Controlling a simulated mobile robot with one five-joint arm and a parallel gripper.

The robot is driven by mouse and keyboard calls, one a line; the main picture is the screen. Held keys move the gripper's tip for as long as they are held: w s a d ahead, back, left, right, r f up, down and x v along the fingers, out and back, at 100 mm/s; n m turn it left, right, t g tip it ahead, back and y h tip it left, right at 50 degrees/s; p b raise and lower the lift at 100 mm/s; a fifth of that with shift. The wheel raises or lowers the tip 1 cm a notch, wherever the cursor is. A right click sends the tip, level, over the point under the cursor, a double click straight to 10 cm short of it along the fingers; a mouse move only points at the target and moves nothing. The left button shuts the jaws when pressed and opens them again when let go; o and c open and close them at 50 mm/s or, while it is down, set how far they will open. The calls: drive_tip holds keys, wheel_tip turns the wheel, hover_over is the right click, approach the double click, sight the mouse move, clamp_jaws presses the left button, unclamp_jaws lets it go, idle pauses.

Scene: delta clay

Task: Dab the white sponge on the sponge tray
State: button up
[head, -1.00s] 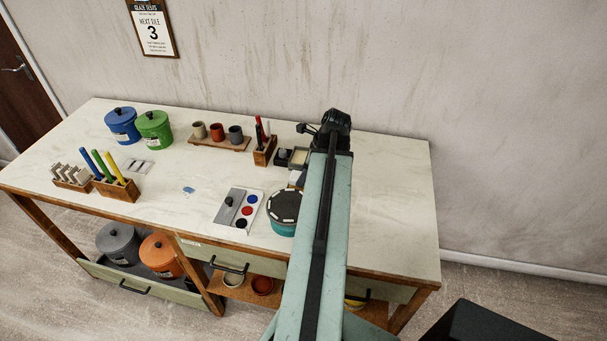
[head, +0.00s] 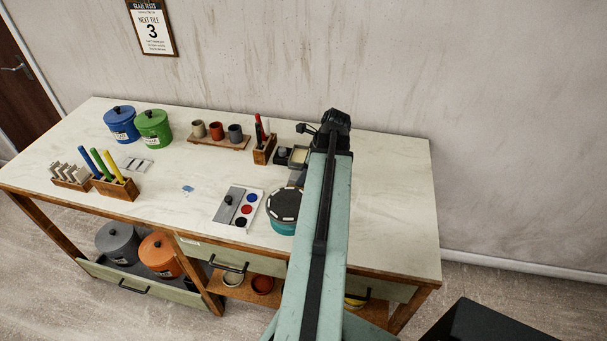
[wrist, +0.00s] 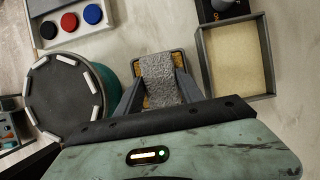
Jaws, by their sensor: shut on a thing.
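My gripper (wrist: 160,95) is shut on a pale grey, speckled block, which looks like the white sponge (wrist: 158,72), in the wrist view. Under and around it shows a small grey-rimmed tray with an ochre floor, perhaps the sponge tray (wrist: 178,56). I cannot tell whether the sponge touches its floor. A larger grey tray with a cream floor (wrist: 268,60) lies to the right. In the head view my arm hides the gripper and the sponge.
A round teal turntable with a dark top (wrist: 66,92) stands close left of my gripper. A palette with blue, red and black pads (head: 239,207) is beyond it. A wooden holder (head: 264,152) stands behind. The right part of the tabletop (head: 395,205) is clear.

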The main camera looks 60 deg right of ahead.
idle(0.6)
wheel_tip(320, 180, up, 7)
drive_tip(key=p, duration=0.7)
drive_tip(key=shift+d, duration=0.1)
